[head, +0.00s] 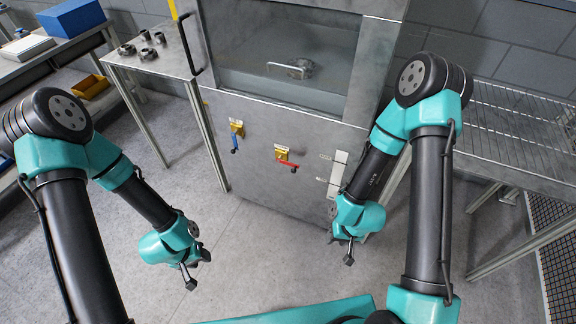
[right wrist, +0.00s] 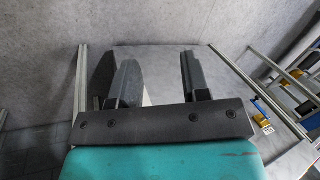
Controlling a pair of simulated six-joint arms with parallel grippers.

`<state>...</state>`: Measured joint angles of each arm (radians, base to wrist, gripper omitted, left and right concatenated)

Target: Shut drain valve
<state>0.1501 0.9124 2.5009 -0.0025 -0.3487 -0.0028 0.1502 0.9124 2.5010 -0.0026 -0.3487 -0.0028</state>
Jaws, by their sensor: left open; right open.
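Two small valves sit on the front of the grey metal cabinet (head: 270,130). One has a yellow body and a blue lever (head: 234,144) hanging down; it seems to show in the right wrist view too (right wrist: 262,110). The other has a yellow body and a red lever (head: 287,163) slanting down to the right. I cannot read which label marks the drain. My left gripper (head: 198,269) is open and empty, low and left of the valves. My right gripper (head: 340,250) is open and empty, below and right of the red lever; its two fingers show apart in the right wrist view (right wrist: 160,80).
The cabinet has a window with a metal handle (head: 291,68) above the valves. A metal side table (head: 158,60) with several metal parts stands on the left. A wire rack table (head: 515,130) stands on the right. The floor in front is clear.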

